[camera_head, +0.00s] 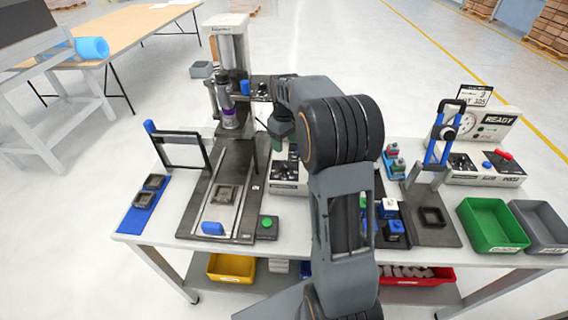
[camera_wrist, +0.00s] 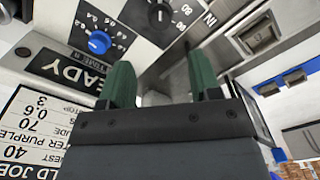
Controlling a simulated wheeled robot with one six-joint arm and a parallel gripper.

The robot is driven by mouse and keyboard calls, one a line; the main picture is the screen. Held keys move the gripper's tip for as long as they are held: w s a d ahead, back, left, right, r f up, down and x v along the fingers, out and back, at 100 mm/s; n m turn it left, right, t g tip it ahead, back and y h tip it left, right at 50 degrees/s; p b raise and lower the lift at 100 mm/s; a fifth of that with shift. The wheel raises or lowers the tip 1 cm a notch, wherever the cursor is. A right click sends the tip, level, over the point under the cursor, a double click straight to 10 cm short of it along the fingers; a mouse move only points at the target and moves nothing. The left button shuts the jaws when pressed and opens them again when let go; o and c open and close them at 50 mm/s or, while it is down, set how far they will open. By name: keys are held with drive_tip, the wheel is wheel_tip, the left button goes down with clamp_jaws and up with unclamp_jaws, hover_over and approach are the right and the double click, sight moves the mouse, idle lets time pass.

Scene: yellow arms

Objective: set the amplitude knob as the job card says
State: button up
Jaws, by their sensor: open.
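In the wrist view, a black knob (camera_wrist: 160,14) sits on a dial with numbers including 60, 80 and 90. A READY display (camera_wrist: 68,68) is below. The control box (camera_head: 288,183) is partly hidden by my arm in the head view.
In the head view, a press column (camera_head: 228,50) stands behind left, with a slide fixture (camera_head: 190,215) below. A clamp (camera_head: 440,150), a gauge box (camera_head: 490,128) and a green bin (camera_head: 490,226) are at right.

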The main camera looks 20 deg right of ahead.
sight(284, 165)
wheel_tip(284, 165, down, 10)
drive_tip(key=shift+f+p, duration=0.15)
drive_tip(key=shift+p, duration=0.4)
drive_tip(key=shift+c, duration=0.2)
drive_tip(key=c, duration=0.9)
